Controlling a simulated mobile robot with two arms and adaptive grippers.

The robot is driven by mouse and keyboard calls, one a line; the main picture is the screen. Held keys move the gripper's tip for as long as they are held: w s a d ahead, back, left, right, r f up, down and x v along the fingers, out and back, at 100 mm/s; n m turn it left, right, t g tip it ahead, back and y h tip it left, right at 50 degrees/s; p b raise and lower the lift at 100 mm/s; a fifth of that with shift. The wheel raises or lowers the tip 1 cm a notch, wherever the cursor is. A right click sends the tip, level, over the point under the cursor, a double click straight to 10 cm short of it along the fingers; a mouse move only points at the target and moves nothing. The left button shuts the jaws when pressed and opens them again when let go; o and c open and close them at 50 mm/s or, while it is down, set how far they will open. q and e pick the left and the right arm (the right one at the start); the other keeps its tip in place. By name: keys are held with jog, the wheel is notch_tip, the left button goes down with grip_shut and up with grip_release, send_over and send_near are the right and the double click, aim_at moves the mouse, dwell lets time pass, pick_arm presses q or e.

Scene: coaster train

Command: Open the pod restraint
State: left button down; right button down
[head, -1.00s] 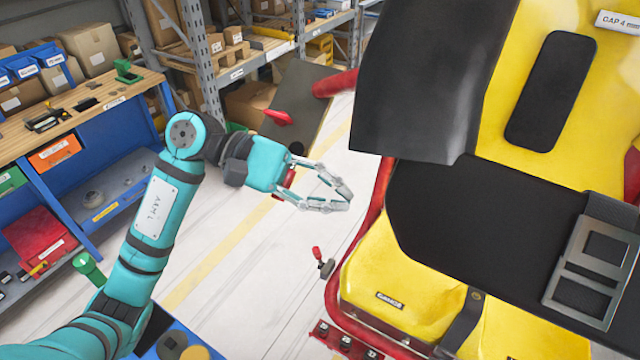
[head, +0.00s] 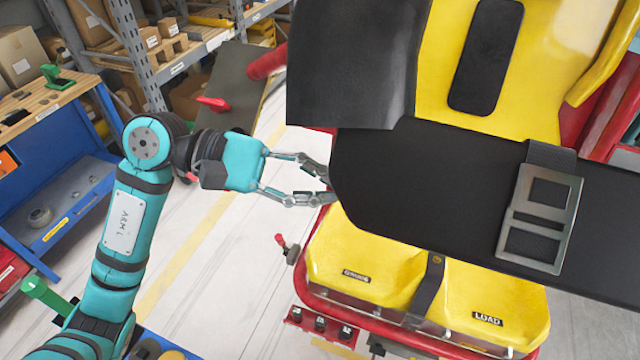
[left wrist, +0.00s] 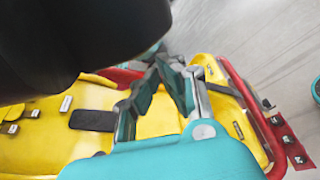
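The pod is a yellow two-seat shell (head: 365,262) with a red rim, on the right in the head view. A wide black padded lap restraint (head: 430,165) with a grey metal buckle plate (head: 540,218) lies across it. My left gripper (head: 328,186) is open, its fingertips at the restraint's left edge. I cannot tell whether they touch it, and the pad may hide the tips. In the left wrist view the two fingers (left wrist: 170,90) show apart over the yellow shell, with a dark blurred pad (left wrist: 80,45) close at upper left. My right gripper is not in view.
A large black curved panel (head: 345,65) hangs above my left gripper. A small red-knobbed lever (head: 286,247) stands beside the pod's lower left, near a red strip of switches (head: 318,322). A workbench (head: 75,100) and shelving are at left.

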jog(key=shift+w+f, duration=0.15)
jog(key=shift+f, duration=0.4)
pick_arm(q)
jog(key=shift+s+a+r, duration=0.25)
jog(key=shift+s+r, duration=0.5)
jog(key=shift+r, duration=0.2)
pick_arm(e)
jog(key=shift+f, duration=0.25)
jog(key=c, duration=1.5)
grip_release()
pick_arm(q)
jog(key=shift+s+d, duration=0.1)
jog(key=shift+s, duration=0.1)
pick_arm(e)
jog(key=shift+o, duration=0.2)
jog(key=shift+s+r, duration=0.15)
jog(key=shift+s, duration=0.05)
